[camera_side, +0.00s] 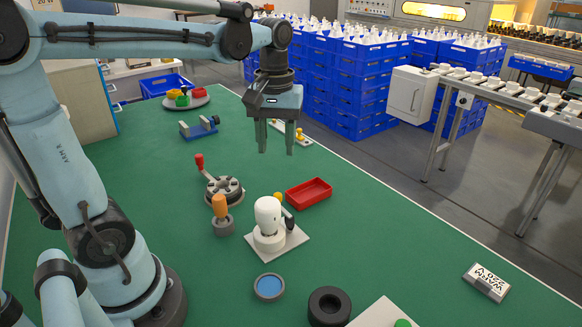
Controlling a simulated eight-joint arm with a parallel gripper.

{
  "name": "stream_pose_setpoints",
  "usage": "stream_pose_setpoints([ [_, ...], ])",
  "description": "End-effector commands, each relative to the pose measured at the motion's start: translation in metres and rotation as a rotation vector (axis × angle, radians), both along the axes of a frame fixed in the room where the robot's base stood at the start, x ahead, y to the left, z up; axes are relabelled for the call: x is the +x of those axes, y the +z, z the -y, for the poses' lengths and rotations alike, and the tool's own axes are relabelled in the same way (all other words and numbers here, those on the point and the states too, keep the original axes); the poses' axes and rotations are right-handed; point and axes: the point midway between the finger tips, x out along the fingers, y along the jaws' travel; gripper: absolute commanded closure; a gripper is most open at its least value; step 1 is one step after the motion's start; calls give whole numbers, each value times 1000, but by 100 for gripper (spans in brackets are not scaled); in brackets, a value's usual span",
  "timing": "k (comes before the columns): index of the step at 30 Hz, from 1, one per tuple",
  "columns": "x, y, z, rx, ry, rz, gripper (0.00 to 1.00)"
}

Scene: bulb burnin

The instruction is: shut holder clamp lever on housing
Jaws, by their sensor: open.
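A white rounded housing (267,214) stands upright in a round white holder on a square pale base plate (292,240), in the middle of the green table. A short dark lever (289,219) stands at the right side of the holder, close to the housing. A small orange-yellow knob (278,197) shows just behind the housing, partly hidden by it. Whether the lever presses on the housing cannot be made out. My gripper (276,150) points down with its two fingers apart and nothing between them. In the picture it is above the holder, clear of it.
A dark round fixture with a red-handled lever (201,166) and an orange-handled tool (220,211) stand left of the holder. A red tray (309,193) lies behind right. A blue-centred dish (269,287) and a black ring (329,306) lie in front. The right table area is mostly clear.

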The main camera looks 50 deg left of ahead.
Motion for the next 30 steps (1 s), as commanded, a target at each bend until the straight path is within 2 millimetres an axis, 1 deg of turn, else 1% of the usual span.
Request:
stream_pose_setpoints([
  [5, 0, -15, 0, 0, 0, 0, 53],
  [21, 0, -93, 0, 1, -2, 2, 53],
  [27, 0, -112, 0, 1, -2, 3, 53],
  [30, 0, -116, 0, 1, -2, 3, 53],
])
